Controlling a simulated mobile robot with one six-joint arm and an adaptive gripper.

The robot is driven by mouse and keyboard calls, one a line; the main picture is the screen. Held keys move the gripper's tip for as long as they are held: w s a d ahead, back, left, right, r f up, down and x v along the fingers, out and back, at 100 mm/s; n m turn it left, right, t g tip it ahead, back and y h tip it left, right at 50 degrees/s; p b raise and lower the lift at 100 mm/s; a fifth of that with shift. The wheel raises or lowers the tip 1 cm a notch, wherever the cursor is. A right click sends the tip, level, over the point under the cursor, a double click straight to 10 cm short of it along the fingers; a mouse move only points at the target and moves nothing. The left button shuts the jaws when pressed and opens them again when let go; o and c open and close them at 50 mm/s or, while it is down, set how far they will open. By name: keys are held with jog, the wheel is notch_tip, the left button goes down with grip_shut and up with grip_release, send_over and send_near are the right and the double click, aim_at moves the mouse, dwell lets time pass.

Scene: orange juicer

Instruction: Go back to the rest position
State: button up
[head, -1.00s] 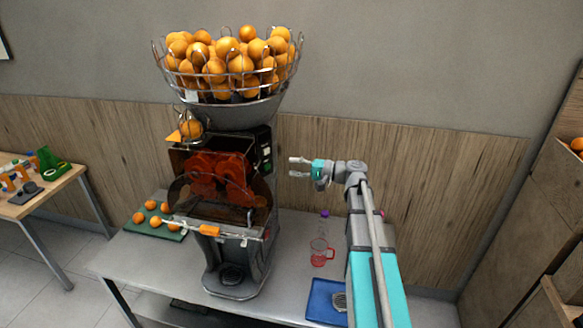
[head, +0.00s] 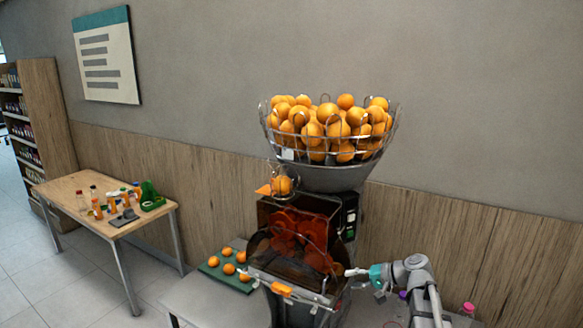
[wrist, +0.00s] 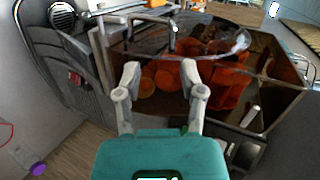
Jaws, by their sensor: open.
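My gripper (head: 358,272) is open and empty in the head view, at the right side of the orange juicer (head: 290,254). In the wrist view my gripper (wrist: 160,84) has its two fingers spread, with the juicer's orange-red pressing drums (wrist: 218,82) seen beyond them behind a dark transparent cover. I cannot tell how far the fingertips are from the juicer. A wire basket (head: 330,140) full of oranges tops the juicer.
The metal table (head: 205,301) bears the juicer and a green board (head: 215,272) with several oranges. A pink-capped bottle (head: 467,310) is at the lower right. A wooden table (head: 70,193) with bottles stands at the left. Open floor (head: 95,285) lies between the tables.

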jog(key=s+a+f+n+g+h+b, duration=0.1)
jog(key=s+f+n+g+h+b, duration=0.3)
jog(key=s+f+h, duration=0.7)
jog(key=s+f+b, duration=0.1)
jog(key=s+f, duration=0.4)
jog(key=shift+s+a+f+g+h, duration=0.15)
jog(key=shift+a+f+g+h, duration=0.15)
jog(key=shift+g+h, duration=0.1)
